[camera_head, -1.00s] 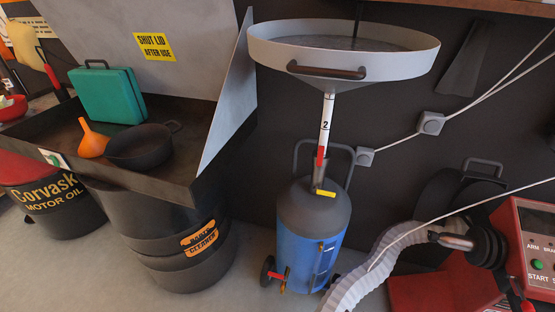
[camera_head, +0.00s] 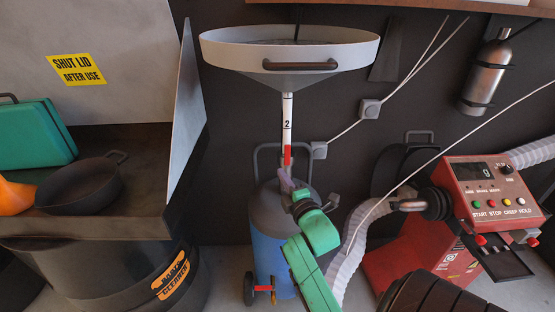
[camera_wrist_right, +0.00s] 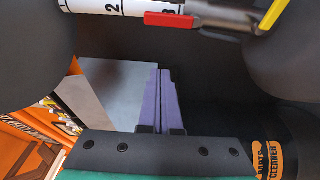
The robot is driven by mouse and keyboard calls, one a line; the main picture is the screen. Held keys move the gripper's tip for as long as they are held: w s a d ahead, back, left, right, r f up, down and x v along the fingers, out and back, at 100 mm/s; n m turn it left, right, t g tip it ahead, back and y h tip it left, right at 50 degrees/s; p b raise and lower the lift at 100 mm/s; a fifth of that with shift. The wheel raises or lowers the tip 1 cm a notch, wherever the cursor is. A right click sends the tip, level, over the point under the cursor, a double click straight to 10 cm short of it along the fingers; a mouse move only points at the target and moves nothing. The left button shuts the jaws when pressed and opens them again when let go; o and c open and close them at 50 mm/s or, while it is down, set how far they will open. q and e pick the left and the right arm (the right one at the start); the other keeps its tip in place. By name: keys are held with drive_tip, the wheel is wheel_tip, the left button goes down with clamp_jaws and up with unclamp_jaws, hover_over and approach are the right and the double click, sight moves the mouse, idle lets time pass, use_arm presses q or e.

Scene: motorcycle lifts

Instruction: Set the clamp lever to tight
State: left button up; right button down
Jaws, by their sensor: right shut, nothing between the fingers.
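The blue oil drainer (camera_head: 266,250) stands by the wall, its wide grey pan (camera_head: 290,52) on a white numbered tube (camera_head: 287,108). A red lever (camera_head: 287,153) lies along the tube near its lower end; it also shows in the wrist view (camera_wrist_right: 168,20). A yellow handle (camera_wrist_right: 274,12) is right of it there. I cannot tell for certain which is the clamp lever. My right gripper (camera_head: 283,173) is shut and empty just below the red lever in the head view. In the wrist view its purple fingers (camera_wrist_right: 164,72) end apart from the lever. My left gripper is out of view.
A dark parts washer with a pan (camera_head: 80,186) and green case (camera_head: 35,135) stands left. A red machine (camera_head: 490,195) with buttons and a pale hose (camera_head: 350,245) stands right. A cable crosses in front. The pan overhangs the tube.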

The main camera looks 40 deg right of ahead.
sight(287, 156)
drive_tip(key=p+x, duration=0.2)
drive_tip(key=x, duration=0.8)
drive_tip(key=s+d+p, duration=0.1)
drive_tip(key=s+d, duration=0.1)
drive_tip(key=d, duration=0.1)
drive_tip(key=shift+s+p, duration=0.25)
drive_tip(key=shift+p, duration=0.1)
drive_tip(key=shift+w+a+f, duration=0.1)
drive_tip(key=shift+w, duration=0.05)
drive_tip(key=shift+s+d+m+b, duration=0.25)
drive_tip(key=shift+d+m+b, duration=0.1)
drive_tip(key=shift+m, duration=0.25)
